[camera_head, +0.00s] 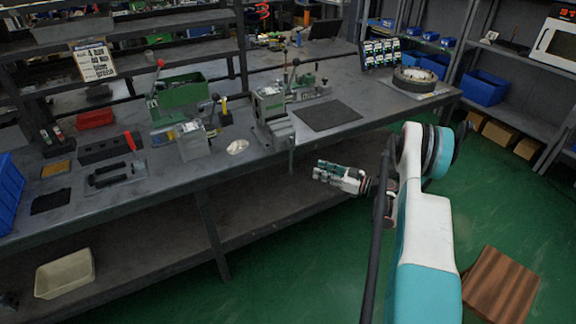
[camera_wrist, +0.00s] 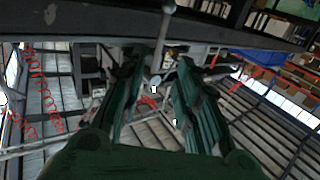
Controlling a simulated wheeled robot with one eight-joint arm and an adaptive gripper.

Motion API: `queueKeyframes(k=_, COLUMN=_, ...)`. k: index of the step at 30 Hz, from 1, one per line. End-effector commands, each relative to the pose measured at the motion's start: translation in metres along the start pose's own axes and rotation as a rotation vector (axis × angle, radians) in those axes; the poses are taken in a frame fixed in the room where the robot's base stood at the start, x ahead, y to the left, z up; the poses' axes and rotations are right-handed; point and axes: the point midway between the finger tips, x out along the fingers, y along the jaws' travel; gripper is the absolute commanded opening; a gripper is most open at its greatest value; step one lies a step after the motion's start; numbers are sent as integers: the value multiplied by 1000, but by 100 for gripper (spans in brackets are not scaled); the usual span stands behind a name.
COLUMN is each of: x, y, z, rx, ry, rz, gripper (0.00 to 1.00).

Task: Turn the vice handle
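The grey and green vice (camera_head: 272,108) is mounted at the front edge of the workbench. Its thin handle (camera_head: 291,160) hangs down in front of the bench edge. My gripper (camera_head: 318,171) is just right of the handle, below bench-top height, and points left toward it. In the wrist view a grey bar with rounded ends, apparently the handle (camera_wrist: 162,45), stands nearly upright between the two green fingers of my gripper (camera_wrist: 157,78). The fingers are apart, and nothing appears clamped between them. The head view shows a small gap between fingertips and handle.
The workbench (camera_head: 240,172) has a lower shelf and a front leg (camera_head: 212,235). A black mat (camera_head: 327,115) lies right of the vice; a smaller machine (camera_head: 190,138) stands left. A wooden box (camera_head: 500,285) is on the green floor, otherwise clear around my arm.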

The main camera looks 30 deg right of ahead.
Motion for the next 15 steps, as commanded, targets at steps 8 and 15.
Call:
queueKeyframes(k=8, x=28, y=-1, z=3, rx=-1, ry=5, rz=-2, gripper=30)
queueKeyframes(k=15, x=75, y=0, z=3, rx=-1, ry=4, rz=-2, gripper=30)
